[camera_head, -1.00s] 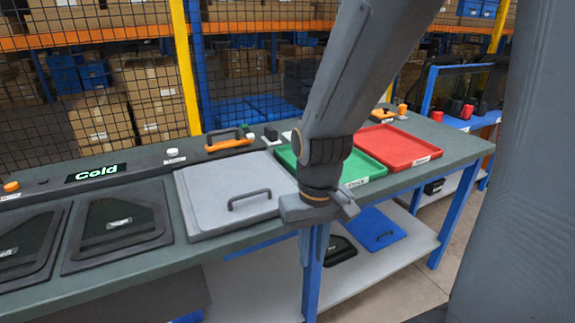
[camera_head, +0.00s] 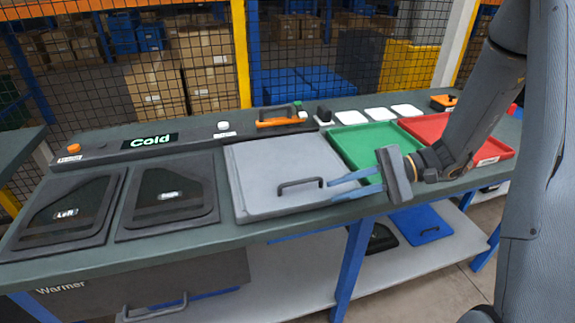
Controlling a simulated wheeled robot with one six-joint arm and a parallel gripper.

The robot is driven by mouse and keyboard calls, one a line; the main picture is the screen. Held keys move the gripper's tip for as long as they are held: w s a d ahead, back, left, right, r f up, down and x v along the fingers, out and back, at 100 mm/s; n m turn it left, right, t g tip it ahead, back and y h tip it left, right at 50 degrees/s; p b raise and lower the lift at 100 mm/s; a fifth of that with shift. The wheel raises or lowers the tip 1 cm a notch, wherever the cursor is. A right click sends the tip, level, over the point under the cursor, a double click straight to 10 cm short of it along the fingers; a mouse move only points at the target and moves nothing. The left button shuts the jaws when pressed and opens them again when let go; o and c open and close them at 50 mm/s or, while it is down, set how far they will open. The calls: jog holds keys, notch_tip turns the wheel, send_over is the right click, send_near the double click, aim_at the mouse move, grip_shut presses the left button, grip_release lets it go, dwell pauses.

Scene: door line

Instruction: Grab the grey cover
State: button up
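The grey cover (camera_head: 285,165) is a flat square lid lying on the table, in the middle of the head view. Its dark bar handle (camera_head: 301,186) stands near its front right part. My gripper (camera_head: 352,186) is just right of the handle, with its two bluish fingers pointing left toward it. The fingers are apart with a gap between them, and nothing shows between them. The fingertips look close to the handle, but I cannot tell the exact distance.
A green tray (camera_head: 366,146) and a red tray (camera_head: 440,130) lie right of the cover. Two black lids (camera_head: 168,193) lie to its left. A strip with a "Cold" sign (camera_head: 150,141) and an orange-handled item (camera_head: 279,121) are behind. A blue lid (camera_head: 420,225) is on the lower shelf.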

aim_at(307, 181)
jog(key=shift+w+d+r+t+y, duration=0.25)
jog(key=shift+w+t+y, duration=0.1)
jog(key=shift+w, duration=0.25)
jog(key=shift+w+d+r+t+y, duration=0.1)
jog(key=shift+w+d+t+y, duration=0.2)
jog(key=shift+w, duration=0.3)
jog(key=shift+w+a+m, duration=0.2)
jog(key=shift+a+m, duration=0.05)
jog(key=shift+m, duration=0.05)
jog(key=p+x, duration=0.1)
jog(key=x, duration=0.2)
jog(key=p+x, duration=0.1)
jog(key=x, duration=0.2)
jog(key=shift+w+r, duration=0.15)
jog(key=shift+w, duration=0.1)
jog(key=shift+w+a+f+p, duration=0.1)
jog(key=shift+a+f+p, duration=0.15)
jog(key=shift+a+p, duration=0.25)
jog(key=shift+a, duration=0.1)
jog(key=shift+c, duration=0.5)
grip_shut()
